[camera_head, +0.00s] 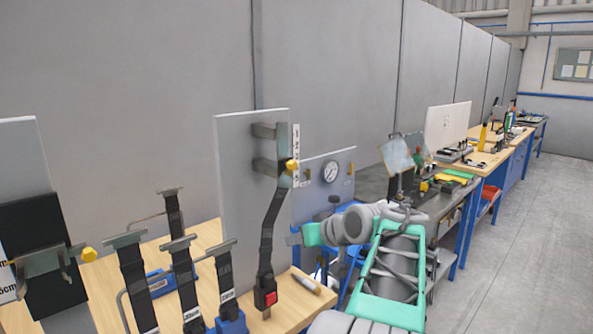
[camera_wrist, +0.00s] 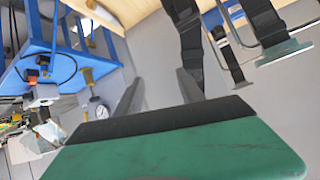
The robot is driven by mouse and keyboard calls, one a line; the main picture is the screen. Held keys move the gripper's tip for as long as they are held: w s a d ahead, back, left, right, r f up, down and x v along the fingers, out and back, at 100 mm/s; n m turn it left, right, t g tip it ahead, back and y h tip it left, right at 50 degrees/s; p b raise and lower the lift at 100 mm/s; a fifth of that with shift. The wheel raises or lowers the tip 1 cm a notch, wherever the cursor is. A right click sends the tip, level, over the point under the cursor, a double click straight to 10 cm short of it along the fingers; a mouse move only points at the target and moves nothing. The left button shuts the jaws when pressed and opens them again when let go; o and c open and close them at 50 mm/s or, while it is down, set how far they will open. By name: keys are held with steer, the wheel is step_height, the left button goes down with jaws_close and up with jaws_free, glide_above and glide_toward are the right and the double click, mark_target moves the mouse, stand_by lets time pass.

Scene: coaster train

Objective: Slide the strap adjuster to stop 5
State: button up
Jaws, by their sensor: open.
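The strap adjuster, with a yellow knob (camera_head: 291,165), sits on the upper right of an upright grey panel (camera_head: 235,190), beside a white numbered strip (camera_head: 296,145). The numbers are too small to read. A black strap (camera_head: 269,225) runs from the adjuster down to a red-button buckle (camera_head: 265,298). My gripper (camera_head: 293,239) is below and right of the adjuster, apart from it, and mostly seen edge-on. In the wrist view my gripper (camera_wrist: 158,85) is open with nothing between its fingers. The adjuster cannot be made out in the wrist view.
Several other black straps with metal brackets (camera_head: 125,240) stand at the left on the wooden bench (camera_head: 205,285). A gauge panel (camera_head: 340,188) stands just behind my gripper. More benches (camera_head: 490,160) run away to the right beside open floor.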

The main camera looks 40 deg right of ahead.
mark_target(294, 165)
steer(key=s+d+r+n+t, duration=0.1)
steer(key=s+d+r+t, duration=0.25)
steer(key=d+r, duration=0.45)
steer(key=a+r+n+t+y, duration=0.25)
steer(key=a+r, duration=0.35)
steer(key=r, duration=0.4)
steer(key=shift+n+t, duration=0.25)
steer(key=shift+t, duration=0.15)
steer(key=w, duration=0.2)
steer(key=w+p, duration=0.1)
steer(key=w, duration=0.4)
steer(key=shift+a+p, duration=0.3)
steer(key=shift+p, duration=0.05)
steer(key=shift+w+f, duration=0.1)
steer(key=shift+w, duration=0.2)
steer(key=shift+c, duration=0.4)
jaws_close()
